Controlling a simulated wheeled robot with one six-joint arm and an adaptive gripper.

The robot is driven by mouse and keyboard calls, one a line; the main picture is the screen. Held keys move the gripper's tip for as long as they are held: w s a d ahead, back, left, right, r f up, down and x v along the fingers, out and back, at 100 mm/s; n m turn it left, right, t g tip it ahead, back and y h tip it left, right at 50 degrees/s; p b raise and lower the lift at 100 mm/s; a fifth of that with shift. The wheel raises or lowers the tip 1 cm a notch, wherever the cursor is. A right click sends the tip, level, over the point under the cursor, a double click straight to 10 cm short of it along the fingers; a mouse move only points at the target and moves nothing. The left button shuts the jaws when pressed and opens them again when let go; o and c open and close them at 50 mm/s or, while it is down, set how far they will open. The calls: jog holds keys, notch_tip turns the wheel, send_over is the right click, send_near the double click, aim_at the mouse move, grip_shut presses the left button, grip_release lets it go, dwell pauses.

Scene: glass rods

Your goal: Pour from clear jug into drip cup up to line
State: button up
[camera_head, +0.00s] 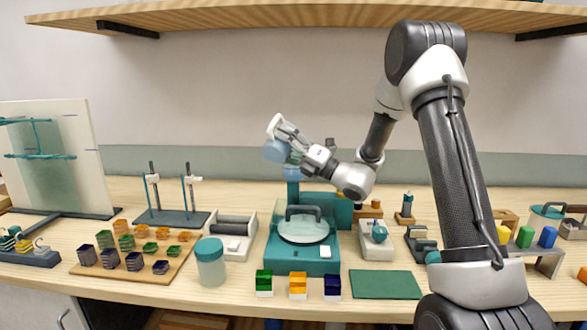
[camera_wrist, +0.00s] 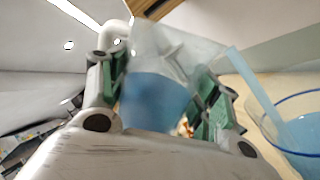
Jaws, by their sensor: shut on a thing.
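My gripper (camera_head: 287,138) is shut on the clear jug (camera_head: 277,150), which holds blue liquid and is tilted above the teal stand. In the wrist view the jug (camera_wrist: 155,95) sits between the two green-padded fingers of my gripper (camera_wrist: 160,100). A clear cup with a blue rim (camera_wrist: 290,101), seemingly the drip cup, is at the right edge, with blue liquid inside. A pale blue streak (camera_wrist: 250,82) runs from beside the jug down into this cup and looks like a pouring stream. In the head view a small blue cup (camera_head: 292,172) shows just below the jug. I cannot make out a fill line.
A teal machine with a round lid (camera_head: 303,232) stands below the jug. A teal-lidded jar (camera_head: 210,264), a block tray (camera_head: 135,262) and thin stands (camera_head: 170,215) are to the left. A green mat (camera_head: 386,284) lies clear at front right. A shelf (camera_head: 300,14) hangs above.

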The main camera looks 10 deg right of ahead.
jog(key=shift+w+d+r+m+t+h, duration=0.1)
jog(key=shift+r+m+t+h, duration=0.35)
jog(key=shift+m, duration=0.55)
jog(key=shift+r+m+t+h, duration=0.3)
jog(key=shift+m+t, duration=0.25)
jog(key=shift+m, duration=0.45)
dwell(2.1)
jog(key=n, duration=0.1)
jog(key=n+g+y, duration=0.1)
jog(key=n, duration=0.1)
jog(key=shift+w+d+n+g, duration=0.2)
jog(key=shift+d+n+g, duration=0.1)
jog(key=shift+n, duration=0.1)
jog(key=n+g, duration=0.2)
jog(key=n, duration=0.1)
jog(key=n+g+y, duration=0.1)
jog(key=n, duration=0.1)
jog(key=shift+w+d+f, duration=0.1)
jog(key=shift+w+f, duration=0.05)
jog(key=shift+w, duration=0.2)
jog(key=n+g, duration=0.1)
jog(key=n, duration=0.1)
jog(key=w+n+g, duration=0.1)
jog(key=n, duration=0.2)
jog(key=n+g, duration=0.1)
jog(key=n, duration=0.1)
jog(key=shift+w+d+h, duration=0.25)
jog(key=shift+w+d, duration=0.1)
jog(key=shift+d, duration=0.05)
